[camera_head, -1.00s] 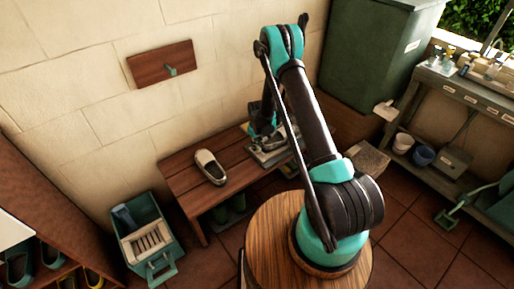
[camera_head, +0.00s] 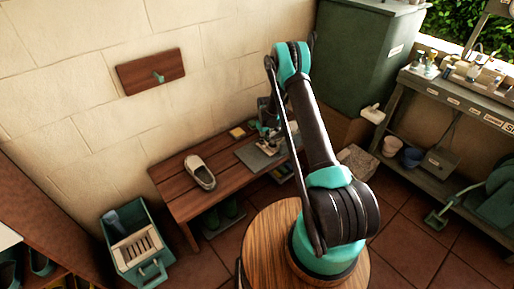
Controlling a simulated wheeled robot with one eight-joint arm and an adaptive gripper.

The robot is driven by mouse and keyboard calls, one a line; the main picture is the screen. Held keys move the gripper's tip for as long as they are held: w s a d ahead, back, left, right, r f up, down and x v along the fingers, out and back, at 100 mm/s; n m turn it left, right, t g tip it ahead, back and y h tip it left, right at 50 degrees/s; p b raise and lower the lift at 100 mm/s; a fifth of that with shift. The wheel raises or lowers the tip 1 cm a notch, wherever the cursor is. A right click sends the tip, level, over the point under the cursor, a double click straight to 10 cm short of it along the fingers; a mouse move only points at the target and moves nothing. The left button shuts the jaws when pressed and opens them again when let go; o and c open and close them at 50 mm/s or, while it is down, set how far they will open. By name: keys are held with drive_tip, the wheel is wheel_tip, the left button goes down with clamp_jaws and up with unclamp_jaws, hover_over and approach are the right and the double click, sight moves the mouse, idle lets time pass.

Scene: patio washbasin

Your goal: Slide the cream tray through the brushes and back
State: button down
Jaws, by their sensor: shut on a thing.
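My gripper (camera_head: 268,134) is low over the right part of the wooden bench (camera_head: 178,200), partly behind my own arm. It is shut on a small pale piece, which seems to be part of the cream tray. Its shape is too small to make out. A flat grey board (camera_head: 250,157) lies on the bench just below and left of my gripper. I cannot make out the brushes; they may be hidden by my gripper and arm.
A pale shoe (camera_head: 200,172) lies on the bench, left of the board. A yellow block (camera_head: 238,132) lies behind the board. A teal crate (camera_head: 158,262) with a cream slatted piece (camera_head: 135,246) stands left. A green cabinet (camera_head: 365,60) and a shelf unit (camera_head: 462,98) stand right.

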sight(270, 139)
drive_tip(key=shift+w+d, duration=0.6)
drive_tip(key=shift+d, duration=0.2)
drive_tip(key=shift+w+d, duration=0.55)
drive_tip(key=shift+d, duration=0.3)
drive_tip(key=c, duration=1.8)
unclamp_jaws()
drive_tip(key=shift+o, duration=0.2)
drive_tip(key=shift+r, duration=0.3)
wheel_tip(270, 139, up, 11)
drive_tip(key=shift+r, duration=0.2)
drive_tip(key=shift+o, duration=0.6)
